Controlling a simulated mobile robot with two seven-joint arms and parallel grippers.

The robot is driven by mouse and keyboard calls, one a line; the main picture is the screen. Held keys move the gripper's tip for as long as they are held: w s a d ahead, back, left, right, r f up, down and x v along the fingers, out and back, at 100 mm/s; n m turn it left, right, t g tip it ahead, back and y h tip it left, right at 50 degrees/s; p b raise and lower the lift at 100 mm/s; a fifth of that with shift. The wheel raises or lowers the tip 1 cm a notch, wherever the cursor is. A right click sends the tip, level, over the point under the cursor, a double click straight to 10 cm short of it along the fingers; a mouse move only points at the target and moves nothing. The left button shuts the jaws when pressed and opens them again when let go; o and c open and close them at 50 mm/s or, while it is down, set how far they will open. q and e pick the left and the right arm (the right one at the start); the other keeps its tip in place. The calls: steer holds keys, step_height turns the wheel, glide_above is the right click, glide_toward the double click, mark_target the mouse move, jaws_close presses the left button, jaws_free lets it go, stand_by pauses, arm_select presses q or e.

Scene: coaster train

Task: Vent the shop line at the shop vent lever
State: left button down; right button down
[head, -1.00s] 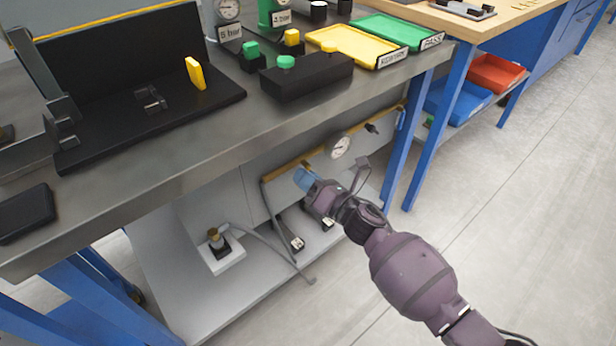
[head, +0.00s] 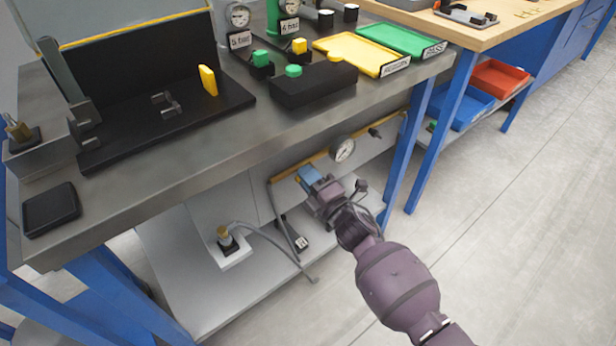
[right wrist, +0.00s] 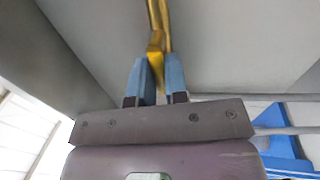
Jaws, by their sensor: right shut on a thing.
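A brass-coloured pipe (head: 318,158) runs along the panel under the bench, with a round gauge (head: 343,149) on it. My right gripper (head: 306,176) is at this pipe, below the bench top. In the right wrist view, its two blue fingers (right wrist: 156,75) are shut on a yellow lever (right wrist: 156,46) that stands between their tips. In the head view the gripper hides the lever, and I cannot tell its angle there. My left gripper is not in view.
The bench top (head: 150,165) overhangs the pipe, and a blue leg (head: 407,150) stands to its right. On the lower shelf (head: 185,285) are a brass fitting (head: 224,236) with a grey hose and a small label (head: 301,243). The floor at right is clear.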

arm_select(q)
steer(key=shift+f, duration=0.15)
arm_select(e)
steer(key=shift+r+m, duration=0.1)
steer(key=shift+m, duration=0.3)
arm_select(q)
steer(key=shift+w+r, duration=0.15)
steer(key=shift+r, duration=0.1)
arm_select(e)
steer(key=c, duration=1.1)
jaws_free()
steer(key=shift+c, duration=0.2)
arm_select(q)
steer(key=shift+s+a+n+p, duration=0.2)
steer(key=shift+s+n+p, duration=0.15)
steer(key=shift+p, duration=0.6)
arm_select(e)
steer(key=v, duration=1)
steer(key=shift+s+d, duration=0.15)
steer(key=shift+s, duration=0.25)
